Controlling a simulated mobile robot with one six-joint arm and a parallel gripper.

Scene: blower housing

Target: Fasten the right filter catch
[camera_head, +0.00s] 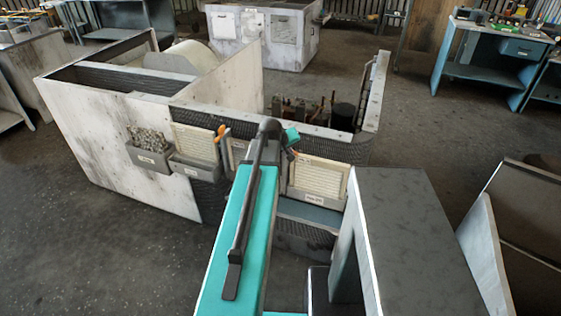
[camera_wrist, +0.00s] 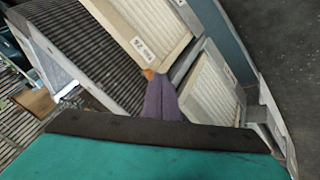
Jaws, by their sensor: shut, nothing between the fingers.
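The blower housing (camera_head: 225,95) stands in front of me, with a row of pale slatted filters along its near side. One filter (camera_head: 318,178) sits right of my arm; another (camera_head: 193,140) is farther left. An orange catch (camera_head: 221,132) shows beside the left filter. In the wrist view an orange catch (camera_wrist: 148,74) lies between two framed, labelled filter panels (camera_wrist: 140,30) (camera_wrist: 215,85). My gripper (camera_wrist: 160,98), with purplish fingers, is shut and empty, its tips right by this catch; I cannot tell whether they touch. My arm hides part of the housing in the head view.
Grey bins (camera_head: 150,158) hang on the housing's near side. A dark-topped bench (camera_head: 400,205) stands close at the right of my arm. A blue workbench (camera_head: 495,50) is at the back right. Open floor (camera_head: 130,260) lies at the front left.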

